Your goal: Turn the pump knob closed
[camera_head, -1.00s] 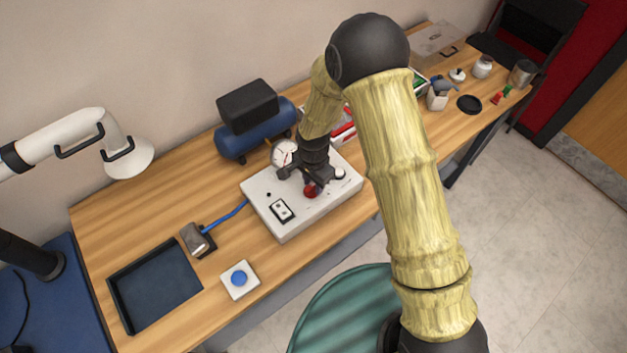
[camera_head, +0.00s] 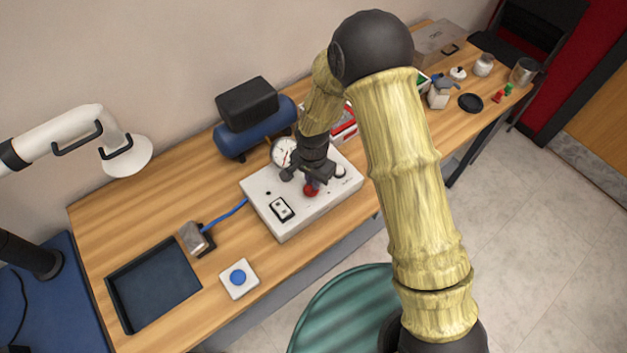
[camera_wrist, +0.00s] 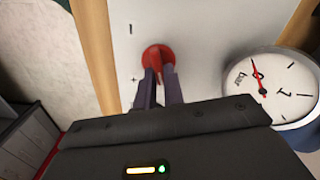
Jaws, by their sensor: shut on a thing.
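The red pump knob (camera_head: 311,190) sits on the top face of the white control box (camera_head: 283,228) on the bench. In the wrist view the red knob (camera_wrist: 157,58) shows just beyond my fingertips, with plus and minus marks beside it. My gripper (camera_head: 314,180) points down over the box and is shut on the knob; in the wrist view its two dark fingers (camera_wrist: 160,84) are close together at it. The fingers hide part of the knob. The round gauge (camera_wrist: 271,88) with a red needle stands to the right in the wrist view.
A rocker switch (camera_head: 281,209) is on the box's front left. A blue and black compressor (camera_head: 256,125) stands behind it. A blue button (camera_head: 238,278) and a dark tray (camera_head: 155,288) lie to the left.

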